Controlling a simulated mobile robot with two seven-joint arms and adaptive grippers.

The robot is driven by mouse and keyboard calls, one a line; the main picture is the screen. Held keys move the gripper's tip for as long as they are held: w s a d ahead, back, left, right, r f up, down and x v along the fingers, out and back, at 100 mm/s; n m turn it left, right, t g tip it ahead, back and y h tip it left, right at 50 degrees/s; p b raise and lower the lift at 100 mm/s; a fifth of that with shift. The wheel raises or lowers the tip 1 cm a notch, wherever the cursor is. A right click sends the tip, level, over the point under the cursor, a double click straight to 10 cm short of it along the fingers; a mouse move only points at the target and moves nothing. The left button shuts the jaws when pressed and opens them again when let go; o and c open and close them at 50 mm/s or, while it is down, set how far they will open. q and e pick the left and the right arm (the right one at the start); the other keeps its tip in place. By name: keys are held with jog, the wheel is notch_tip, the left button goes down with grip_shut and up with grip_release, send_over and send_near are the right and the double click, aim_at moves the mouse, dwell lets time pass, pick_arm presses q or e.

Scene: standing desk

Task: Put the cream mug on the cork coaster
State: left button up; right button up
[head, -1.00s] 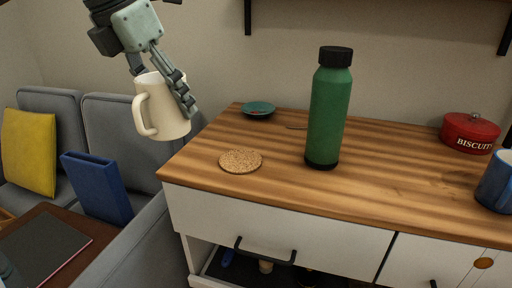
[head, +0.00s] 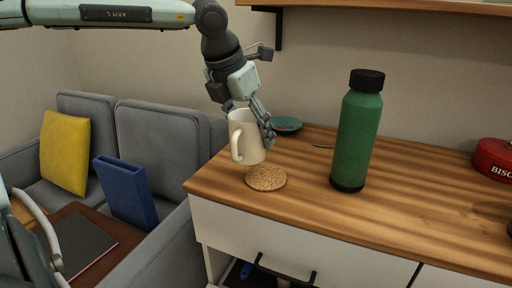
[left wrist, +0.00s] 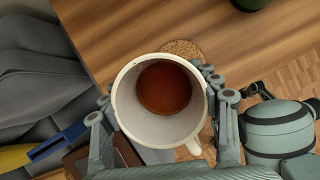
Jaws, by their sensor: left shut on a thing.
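The cream mug (head: 246,140) is upright in my left gripper (head: 253,122), whose fingers close on its sides. In the left wrist view the mug (left wrist: 122,98) holds brown liquid. The round cork coaster (head: 266,179) lies flat near the desk's left front corner. In the head view the mug hangs just above and slightly left of the coaster, apart from it. In the left wrist view the mug's rim partly hides the coaster (left wrist: 183,48). My right gripper is not in view.
A green bottle (head: 358,135) with a black cap stands right of the coaster. A teal dish (head: 287,125) lies behind the mug. A red biscuit tin (head: 494,160) is at the right. The wooden desk (head: 420,215) is clear in front of the bottle. A grey sofa (head: 150,125) stands left.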

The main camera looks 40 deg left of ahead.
aim_at(256, 149)
pick_arm(q)
jog(key=shift+w+d+f, duration=0.15)
jog(key=shift+w+f, duration=0.15)
jog(key=shift+w, duration=0.3)
jog(key=shift+f, duration=1.95)
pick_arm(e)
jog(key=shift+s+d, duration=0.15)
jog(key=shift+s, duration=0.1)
pick_arm(q)
jog(key=shift+f, duration=0.15)
jog(key=o, duration=1.5)
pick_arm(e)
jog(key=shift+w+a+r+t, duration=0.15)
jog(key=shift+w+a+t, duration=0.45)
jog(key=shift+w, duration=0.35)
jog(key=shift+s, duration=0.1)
